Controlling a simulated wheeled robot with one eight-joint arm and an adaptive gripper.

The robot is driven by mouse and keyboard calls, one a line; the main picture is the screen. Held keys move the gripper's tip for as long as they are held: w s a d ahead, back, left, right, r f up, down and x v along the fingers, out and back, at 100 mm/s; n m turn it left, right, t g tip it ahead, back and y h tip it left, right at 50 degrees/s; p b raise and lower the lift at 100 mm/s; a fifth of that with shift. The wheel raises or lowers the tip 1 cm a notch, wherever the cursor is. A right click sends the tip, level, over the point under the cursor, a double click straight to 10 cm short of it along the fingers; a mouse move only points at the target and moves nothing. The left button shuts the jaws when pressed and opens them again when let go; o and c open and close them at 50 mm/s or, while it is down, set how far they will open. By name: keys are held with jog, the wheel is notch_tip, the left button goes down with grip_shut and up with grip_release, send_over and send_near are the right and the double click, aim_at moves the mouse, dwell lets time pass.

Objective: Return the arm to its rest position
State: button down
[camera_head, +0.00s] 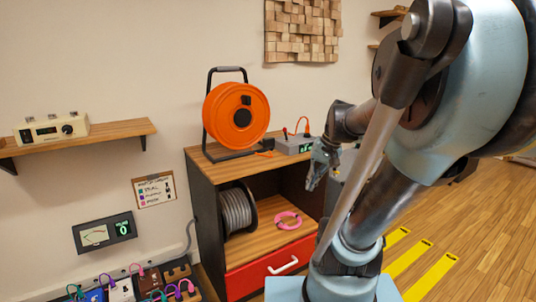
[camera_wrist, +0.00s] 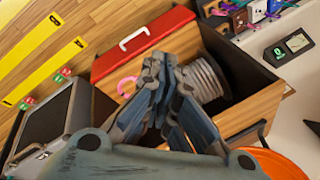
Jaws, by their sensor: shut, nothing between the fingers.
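My gripper (camera_head: 318,168) hangs in front of the right side of the wooden cabinet (camera_head: 262,235) in the head view, fingers pointing down. In the wrist view my gripper (camera_wrist: 163,65) has its fingertips together, with nothing seen between them. The blue-grey arm fills the right side of the head view, folded with its elbow high. The fingers look apart from the cabinet, though the exact gap cannot be told.
On the cabinet top stand an orange cable reel (camera_head: 237,115) and a grey box with a red lead (camera_head: 295,145). The shelf holds a grey cable spool (camera_head: 237,212) and a pink ring (camera_head: 288,220). A red drawer (camera_head: 270,268) is below. Yellow floor strips (camera_head: 420,277) lie at right on open floor.

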jog(key=s+d+f+n+h, duration=0.2)
jog(key=s+d+f+h, duration=0.1)
jog(key=s+f, duration=0.6)
jog(key=shift+s+d, duration=0.35)
jog(key=shift+d, duration=0.35)
jog(key=shift+w+f, duration=0.2)
jog(key=shift+w, duration=0.25)
